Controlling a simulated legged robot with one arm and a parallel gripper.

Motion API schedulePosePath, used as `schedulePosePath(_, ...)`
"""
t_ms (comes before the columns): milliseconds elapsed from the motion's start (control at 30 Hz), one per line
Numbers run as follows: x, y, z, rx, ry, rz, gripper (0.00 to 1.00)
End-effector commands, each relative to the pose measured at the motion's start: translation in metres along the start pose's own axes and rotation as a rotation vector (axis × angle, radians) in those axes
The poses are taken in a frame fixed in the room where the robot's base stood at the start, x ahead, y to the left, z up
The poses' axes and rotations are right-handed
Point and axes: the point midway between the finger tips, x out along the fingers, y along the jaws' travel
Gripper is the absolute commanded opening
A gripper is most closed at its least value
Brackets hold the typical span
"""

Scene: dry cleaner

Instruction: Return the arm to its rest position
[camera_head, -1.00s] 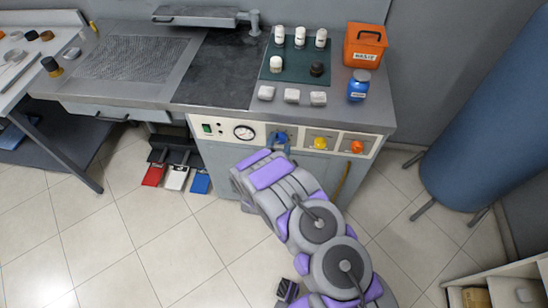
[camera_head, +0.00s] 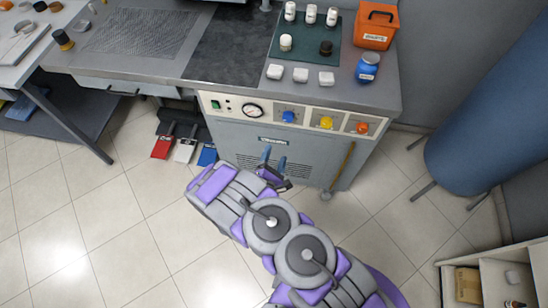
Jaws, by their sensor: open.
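My arm, grey with purple panels, reaches up from the bottom of the head view and folds at its elbow. Part of the gripper's body is hidden behind the forearm.
The spotting table (camera_head: 345,93) holds white bottles, white blocks, an orange waste box (camera_head: 375,27) and a blue jar (camera_head: 367,68). Red, white and blue pedals (camera_head: 184,150) are on the floor. A blue cylinder (camera_head: 490,110) stands right; a shelf (camera_head: 490,265) is lower right. Tiled floor is open at left.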

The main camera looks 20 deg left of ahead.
Motion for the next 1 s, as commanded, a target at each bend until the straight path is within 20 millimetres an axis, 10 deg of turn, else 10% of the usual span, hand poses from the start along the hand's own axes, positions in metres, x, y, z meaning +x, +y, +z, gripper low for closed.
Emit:
schedulePosePath(733, -0.006, -0.001, 0.0, 0.0, 0.0, -0.003, 0.73)
schedulePosePath(1000, 0.022, 0.002, 0.012, 0.219, 0.034, -0.152, 0.73)
